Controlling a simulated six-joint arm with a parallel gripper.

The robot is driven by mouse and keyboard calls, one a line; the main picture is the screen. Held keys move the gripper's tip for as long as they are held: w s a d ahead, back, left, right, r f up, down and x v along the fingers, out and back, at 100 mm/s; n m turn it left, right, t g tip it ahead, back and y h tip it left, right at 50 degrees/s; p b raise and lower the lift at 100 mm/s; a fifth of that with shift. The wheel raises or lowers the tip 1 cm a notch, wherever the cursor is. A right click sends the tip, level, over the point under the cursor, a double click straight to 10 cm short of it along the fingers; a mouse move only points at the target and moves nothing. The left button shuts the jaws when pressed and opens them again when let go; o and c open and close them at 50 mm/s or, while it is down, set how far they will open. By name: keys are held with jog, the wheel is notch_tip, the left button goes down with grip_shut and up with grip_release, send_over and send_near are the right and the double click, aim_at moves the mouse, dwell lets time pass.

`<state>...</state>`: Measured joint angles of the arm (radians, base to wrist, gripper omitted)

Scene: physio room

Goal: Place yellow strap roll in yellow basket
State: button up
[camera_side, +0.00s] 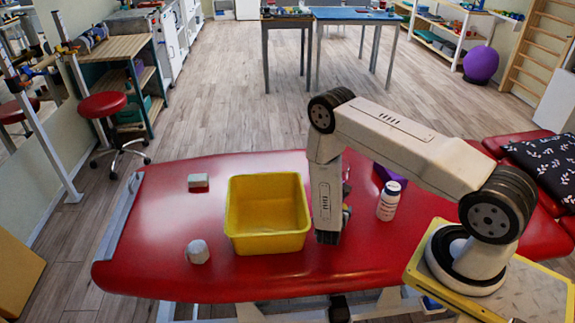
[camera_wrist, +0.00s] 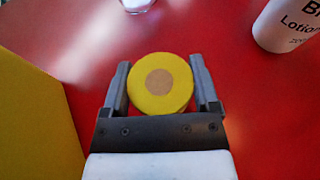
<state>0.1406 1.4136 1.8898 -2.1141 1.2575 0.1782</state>
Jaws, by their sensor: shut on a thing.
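The yellow strap roll (camera_wrist: 160,84), with a tan round centre, sits between the two fingers of my gripper (camera_wrist: 160,85) in the wrist view. The fingers are shut on it from both sides. In the side view my gripper (camera_side: 328,236) points down at the red table, just right of the yellow basket; the roll is mostly hidden there. The yellow basket (camera_side: 268,245) stands upright on the table, and its visible inside looks empty. Its yellow wall (camera_wrist: 35,110) also shows at the left of the wrist view. I cannot tell whether the roll touches the table.
A white lotion bottle (camera_side: 388,201) stands right of my gripper, with a purple object (camera_side: 388,174) behind it. The red table (camera_side: 160,225) is otherwise clear there.

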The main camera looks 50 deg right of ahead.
jog(key=shift+f, duration=0.75)
jog(key=shift+f, duration=0.2)
jog(key=o, duration=1.1)
jog(key=shift+v, duration=3.9)
jog(key=shift+a+f, duration=0.1)
